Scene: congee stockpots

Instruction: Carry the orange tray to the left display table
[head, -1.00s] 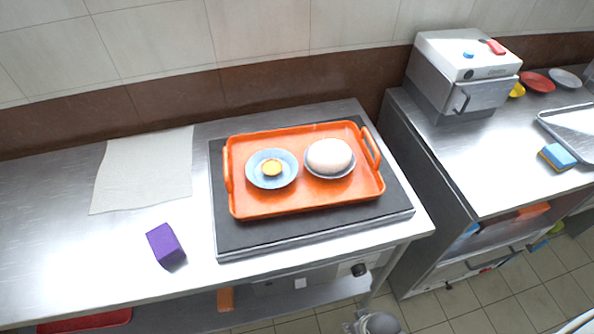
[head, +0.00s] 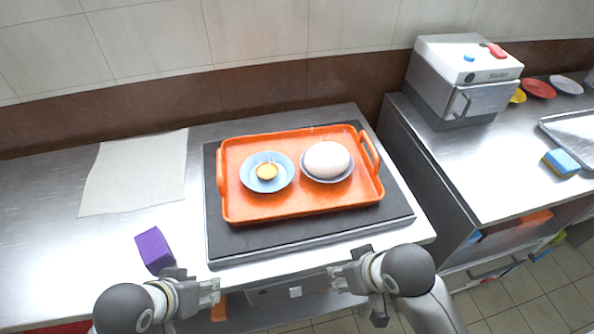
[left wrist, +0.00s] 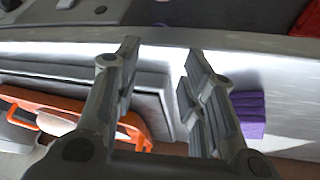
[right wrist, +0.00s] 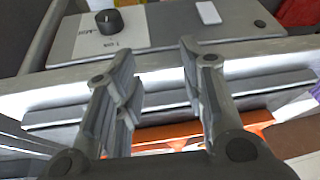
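The orange tray (head: 300,209) lies flat on a dark plate (head: 290,238) on the steel counter, with a raised handle at its left and right ends. On it are a small blue dish with a yellow piece (head: 267,172) and a blue bowl with a white rounded item (head: 327,160). My left gripper (head: 214,290) is open and empty, in front of the counter's edge, left of the tray. Its fingers show apart in the left wrist view (left wrist: 158,85). My right gripper (head: 335,278) is open and empty in front of the plate; its fingers are apart in the right wrist view (right wrist: 150,80).
A purple block (head: 154,250) stands near my left gripper. A pale cloth (head: 135,172) lies on the counter at left. At right, across a gap, another counter holds a steel machine (head: 463,85), plates and a blue-yellow sponge (head: 561,162).

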